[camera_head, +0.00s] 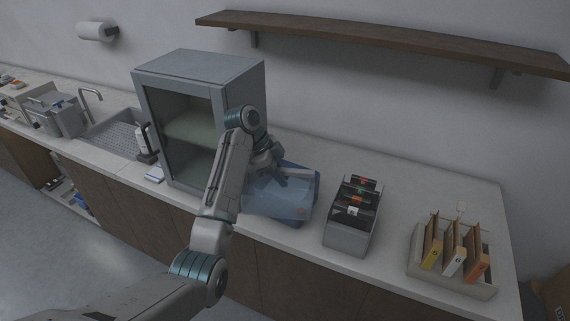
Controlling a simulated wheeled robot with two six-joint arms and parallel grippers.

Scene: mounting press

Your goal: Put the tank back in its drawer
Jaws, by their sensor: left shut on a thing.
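A pale blue, see-through box that looks like the tank (284,205) is on the counter, right of the grey cabinet. A darker blue part (314,184) shows behind and to the right of it; whether this is a separate body or the drawer's housing I cannot tell. My left gripper (281,174) reaches down to the back of the see-through box and is shut on it, though its fingertips are small and partly hidden by my arm. No open drawer can be made out clearly. My right gripper is not in view.
The grey glass-fronted cabinet (176,122) stands close left of my gripper. A grey bin of dark folders (346,237) stands just right of the tank. Further right is a tray (424,259) with upright cartons. A wooden shelf (390,42) hangs above. Bare counter (393,222) lies between bin and tray.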

